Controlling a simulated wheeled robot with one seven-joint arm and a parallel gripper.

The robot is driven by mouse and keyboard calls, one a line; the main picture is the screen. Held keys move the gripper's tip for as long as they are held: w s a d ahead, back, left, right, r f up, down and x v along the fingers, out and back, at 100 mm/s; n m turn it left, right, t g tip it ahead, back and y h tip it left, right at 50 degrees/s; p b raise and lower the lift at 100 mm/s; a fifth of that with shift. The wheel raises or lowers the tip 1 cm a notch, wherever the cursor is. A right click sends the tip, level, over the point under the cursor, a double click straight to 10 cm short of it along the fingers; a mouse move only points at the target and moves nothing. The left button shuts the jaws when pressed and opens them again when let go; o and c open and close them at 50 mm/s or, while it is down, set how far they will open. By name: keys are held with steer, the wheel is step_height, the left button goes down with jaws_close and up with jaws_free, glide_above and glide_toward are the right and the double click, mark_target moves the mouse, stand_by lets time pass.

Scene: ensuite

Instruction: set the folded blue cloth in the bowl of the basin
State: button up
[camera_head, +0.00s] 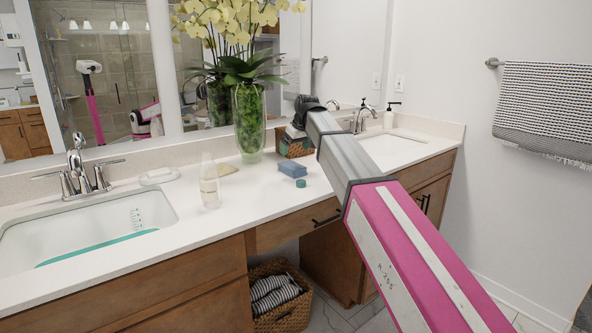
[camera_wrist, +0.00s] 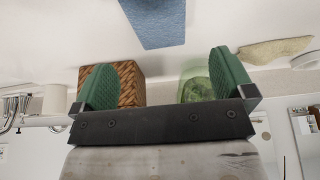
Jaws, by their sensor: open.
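The left basin (camera_head: 90,225) is sunk into the counter and shows a teal line and scale marks inside. A second basin (camera_head: 395,148) is at right, partly behind my arm.
A glass vase (camera_head: 249,125) with orchids and a wicker basket (camera_head: 292,147) stand behind the cloth. Faucet (camera_head: 78,165) stands behind the left basin.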

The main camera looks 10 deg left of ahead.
mark_target(290, 164)
steer(key=shift+x, duration=4.35)
steer(key=shift+f, duration=0.1)
steer(key=c, duration=1)
steer(key=shift+c, duration=0.2)
